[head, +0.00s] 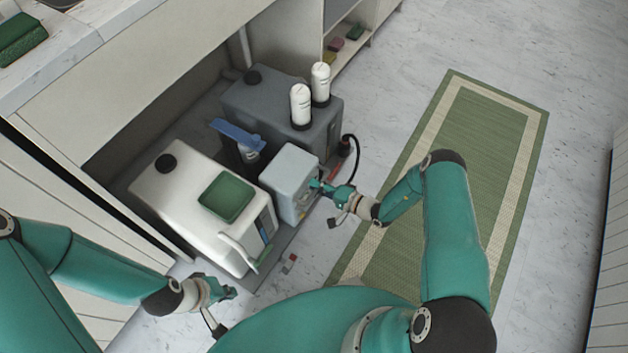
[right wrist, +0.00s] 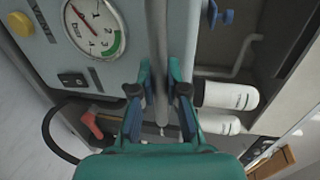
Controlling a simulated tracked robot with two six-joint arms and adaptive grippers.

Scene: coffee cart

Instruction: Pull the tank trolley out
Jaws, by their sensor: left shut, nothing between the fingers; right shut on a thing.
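The low grey tank trolley (head: 284,246) stands at the opening under the counter. It carries a white tank (head: 165,200) with a black cap, a dark grey tank (head: 245,105), and a light grey box (head: 288,165). In the right wrist view the box's face (right wrist: 130,55) has a pressure gauge (right wrist: 95,25). My right gripper (head: 317,186) is at the box's front. In the right wrist view my right gripper (right wrist: 160,92) is shut on a grey upright bar (right wrist: 159,50). My left gripper (head: 228,293) is shut and empty, near the floor in front of the white tank.
Two white bottles (head: 300,106) stand on the grey tank. A green mat (head: 480,160) covers floor to the right. A counter edge (head: 120,60) overhangs behind.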

